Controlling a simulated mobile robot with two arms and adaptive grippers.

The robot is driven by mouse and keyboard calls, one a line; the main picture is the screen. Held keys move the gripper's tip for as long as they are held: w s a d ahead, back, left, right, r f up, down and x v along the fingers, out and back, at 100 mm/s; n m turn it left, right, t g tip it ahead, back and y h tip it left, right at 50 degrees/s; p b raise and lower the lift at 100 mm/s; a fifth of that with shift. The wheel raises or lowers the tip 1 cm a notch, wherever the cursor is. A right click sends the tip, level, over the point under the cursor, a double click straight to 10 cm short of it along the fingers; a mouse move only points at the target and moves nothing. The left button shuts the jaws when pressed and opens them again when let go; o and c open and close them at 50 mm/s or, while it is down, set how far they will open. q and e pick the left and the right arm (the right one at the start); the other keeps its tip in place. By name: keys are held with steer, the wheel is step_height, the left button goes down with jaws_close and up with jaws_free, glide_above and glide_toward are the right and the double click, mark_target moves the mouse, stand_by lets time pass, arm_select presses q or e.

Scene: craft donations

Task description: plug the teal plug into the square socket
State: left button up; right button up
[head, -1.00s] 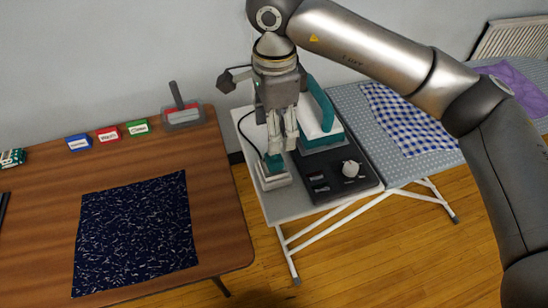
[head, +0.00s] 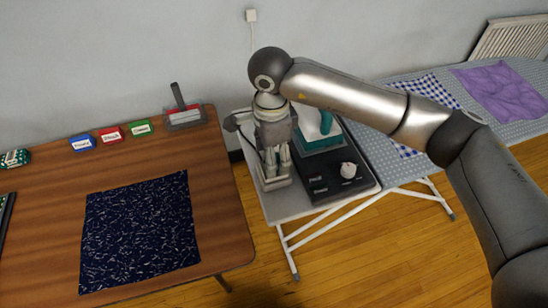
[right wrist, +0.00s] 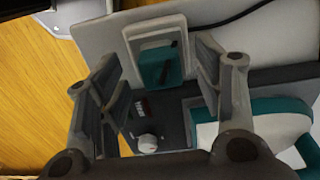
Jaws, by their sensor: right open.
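The teal plug (right wrist: 155,70) lies within the pale frame of the square socket (right wrist: 134,32) in the right wrist view. Whether it is fully seated I cannot tell. In the head view the white socket block (head: 283,183) stands on the left part of the pale stand, and the plug is mostly hidden behind my right gripper (head: 277,174). That gripper is open, fingers pointing down over the socket. In the right wrist view its fingers (right wrist: 158,85) appear on either side of the plug, with space between. My left gripper is not in view.
A dark panel with a white knob (head: 348,170) and small switches lies right of the socket. A teal and white iron (head: 318,130) stands behind it. A dark cord (right wrist: 258,15) runs nearby. The brown table (head: 225,220) is at left, the ironing board (head: 372,145) at right.

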steer(key=shift+f, duration=1.05)
steer(key=c, duration=1)
